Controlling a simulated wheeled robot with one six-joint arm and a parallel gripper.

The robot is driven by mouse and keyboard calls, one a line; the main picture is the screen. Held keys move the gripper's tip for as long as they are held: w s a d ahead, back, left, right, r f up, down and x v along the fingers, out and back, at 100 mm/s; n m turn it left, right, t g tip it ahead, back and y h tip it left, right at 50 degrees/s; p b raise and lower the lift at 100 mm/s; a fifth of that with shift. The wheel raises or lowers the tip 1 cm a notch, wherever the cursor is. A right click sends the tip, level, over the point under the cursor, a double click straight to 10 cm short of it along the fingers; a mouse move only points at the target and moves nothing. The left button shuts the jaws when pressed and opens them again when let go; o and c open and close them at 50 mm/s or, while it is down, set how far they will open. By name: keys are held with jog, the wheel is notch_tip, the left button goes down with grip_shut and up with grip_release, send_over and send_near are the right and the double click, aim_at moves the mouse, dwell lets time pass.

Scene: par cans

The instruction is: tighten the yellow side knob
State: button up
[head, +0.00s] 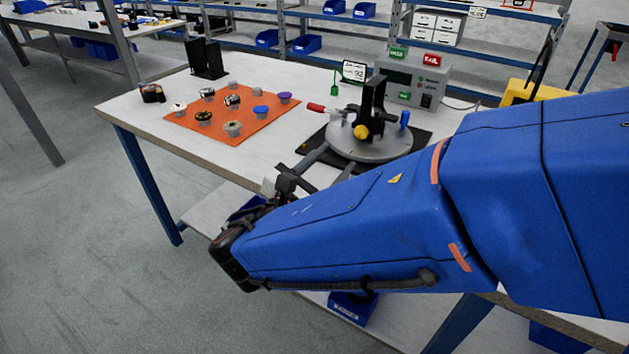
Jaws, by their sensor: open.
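The yellow side knob (361,131) sits low on the near side of a black upright block (378,95). The block stands on a round grey plate (345,145) on the bench. My gripper (335,161) is at the bench's front edge, to the left of and nearer than the knob. Its two grey fingers are spread, with nothing seen between them. The fingers appear apart from the knob. My blue arm covers the near right part of the bench. I cannot tell how tight the knob is.
A red-tipped handle (316,107) and a blue knob (405,118) flank the block. A grey test box (412,82) stands behind. An orange mat (190,128) with several small cans lies left. White bench top (262,155) is clear between mat and plate.

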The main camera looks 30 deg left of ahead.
aim_at(360, 133)
jog(key=w, duration=0.7)
jog(key=w+d, duration=0.1)
jog(key=w, duration=0.2)
jog(key=shift+w, duration=0.4)
jog(key=shift+w+n, duration=0.25)
jog(key=shift+n, duration=0.05)
jog(key=n, duration=0.4)
jog(key=shift+a, duration=0.1)
jog(key=s, duration=0.5)
jog(key=s+a, duration=0.1)
jog(key=s, duration=1.1)
jog(key=shift+s+a, duration=0.2)
jog(key=shift+s, duration=0.05)
jog(key=shift+s+f+n, duration=0.1)
jog(key=shift+f+n, duration=0.1)
jog(key=shift+n, duration=0.3)
